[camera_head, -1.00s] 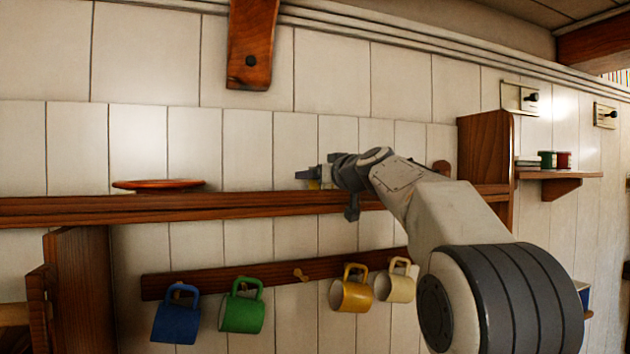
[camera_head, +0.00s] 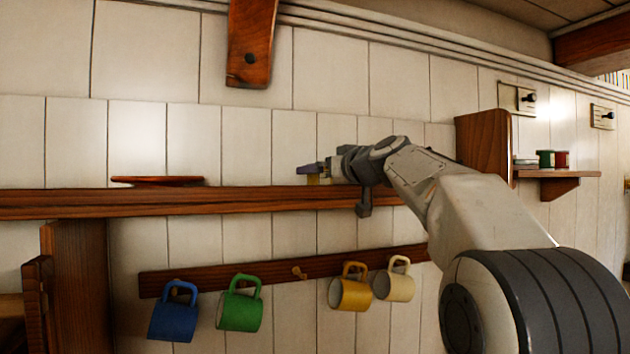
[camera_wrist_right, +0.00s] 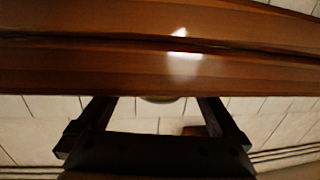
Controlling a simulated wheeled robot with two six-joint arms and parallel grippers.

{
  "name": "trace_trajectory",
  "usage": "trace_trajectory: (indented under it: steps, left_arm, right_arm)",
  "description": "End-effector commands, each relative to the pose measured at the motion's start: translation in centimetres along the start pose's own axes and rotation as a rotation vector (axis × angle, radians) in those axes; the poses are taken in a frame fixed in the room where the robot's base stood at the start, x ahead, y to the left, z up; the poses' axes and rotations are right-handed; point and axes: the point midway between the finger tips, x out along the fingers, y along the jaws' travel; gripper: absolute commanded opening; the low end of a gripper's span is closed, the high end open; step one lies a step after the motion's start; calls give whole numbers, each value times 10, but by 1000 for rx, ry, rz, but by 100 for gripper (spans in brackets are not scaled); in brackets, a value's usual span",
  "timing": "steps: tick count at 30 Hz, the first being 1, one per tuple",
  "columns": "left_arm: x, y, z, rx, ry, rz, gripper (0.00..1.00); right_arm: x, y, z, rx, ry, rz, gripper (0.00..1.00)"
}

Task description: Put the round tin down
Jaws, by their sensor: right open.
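My right gripper (camera_head: 318,170) is at the long wooden shelf (camera_head: 240,202), just above its top edge, with its fingers pointing left. In the right wrist view the gripper (camera_wrist_right: 158,100) has its two dark fingers spread apart. A pale rounded edge (camera_wrist_right: 160,99) shows between them against the wood; it may be the round tin, but most of it is hidden. In the head view a small yellow patch (camera_head: 313,180) shows below the fingertips, too small to name. My left gripper is out of view.
A red-brown dish (camera_head: 158,181) lies on the shelf at left. Below hang a blue mug (camera_head: 172,318), a green mug (camera_head: 240,312), a yellow mug (camera_head: 350,293) and a cream mug (camera_head: 396,284). A side shelf (camera_head: 560,174) holds small tins. The long shelf is bare between dish and gripper.

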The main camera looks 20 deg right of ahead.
Motion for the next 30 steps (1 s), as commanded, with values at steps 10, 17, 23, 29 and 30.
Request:
trace_trajectory:
  steps: [10, 17, 23, 29, 30]
  left_arm:
    - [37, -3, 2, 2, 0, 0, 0]
    - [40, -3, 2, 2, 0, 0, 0]
    - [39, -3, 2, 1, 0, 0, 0]
    - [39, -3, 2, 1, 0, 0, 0]
    - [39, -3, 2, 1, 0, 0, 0]
  right_arm:
    - [-68, 1, 3, -1, 2, 3, 100]
    - [-81, 0, 1, 1, 0, 0, 100]
    - [-81, 0, 0, 1, 0, -1, 100]
    - [-81, 0, 0, 0, 0, -1, 100]
    - [-80, 0, 0, 0, 0, 0, 100]
